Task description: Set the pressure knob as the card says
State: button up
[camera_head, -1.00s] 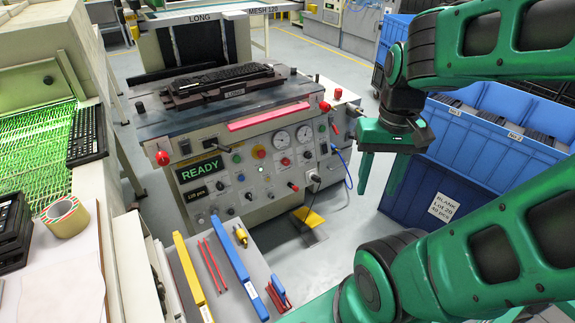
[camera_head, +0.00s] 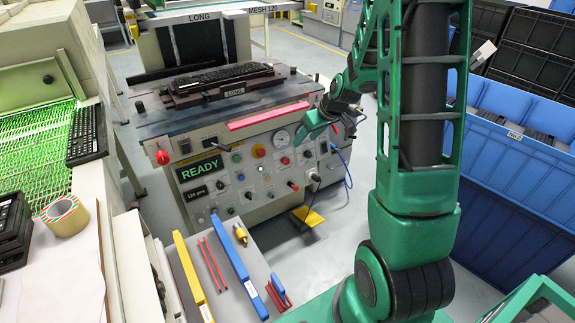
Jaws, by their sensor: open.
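The printing machine's control panel (camera_head: 255,175) faces me, with several black, red and coloured knobs and buttons. A white pressure gauge (camera_head: 281,139) shows on it; my gripper hides the spot where a second gauge showed before. A small black knob (camera_head: 248,196) sits low on the panel, but I cannot tell which knob sets the pressure. No readable setting card shows. My gripper (camera_head: 310,138) is open and empty, in front of or beside the panel's upper right; contact cannot be told.
A READY display (camera_head: 199,169) is lit at the panel's left. A red lever ball (camera_head: 162,157) juts out there. A tool shelf (camera_head: 213,265) with coloured bars stands in front. Blue bins (camera_head: 500,200) fill the right.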

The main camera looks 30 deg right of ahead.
aim_at(287, 162)
jog(key=w+d+f+n+t+y, duration=0.15)
jog(key=w+f+t, duration=0.25)
jog(key=w+f, duration=0.95)
jog(key=d+f+m+t+h, duration=0.15)
jog(key=d+f+t, duration=0.3)
jog(key=f, duration=0.95)
jog(key=shift+g+h, duration=0.35)
jog(key=shift+h, duration=0.15)
jog(key=x, duration=1.1)
jog(key=shift+w+d, duration=0.2)
jog(key=shift+d, duration=0.15)
jog(key=c, duration=1)
